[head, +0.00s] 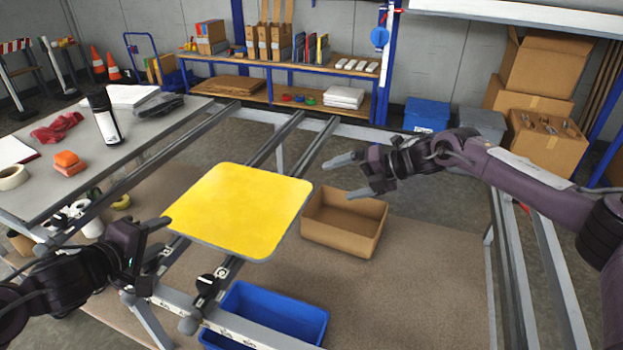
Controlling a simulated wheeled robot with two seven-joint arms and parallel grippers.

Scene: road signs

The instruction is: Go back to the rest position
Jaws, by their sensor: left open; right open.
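A yellow square sign plate (240,208) with rounded corners lies on the grey metal rails of the frame in the middle. My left gripper (158,243) is open and empty at the lower left, beside the plate's near left edge. My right gripper (342,174) is open and empty to the right of the plate, in the air above and behind the cardboard box. The fingers of both grippers look clear of the plate.
An open, empty cardboard box (345,240) and a blue bin (262,310) stand low beside the rails. A grey table (150,128) at the left holds a spray can (105,118), an orange block (68,163) and tape (12,177). A shelf (280,65) stands behind.

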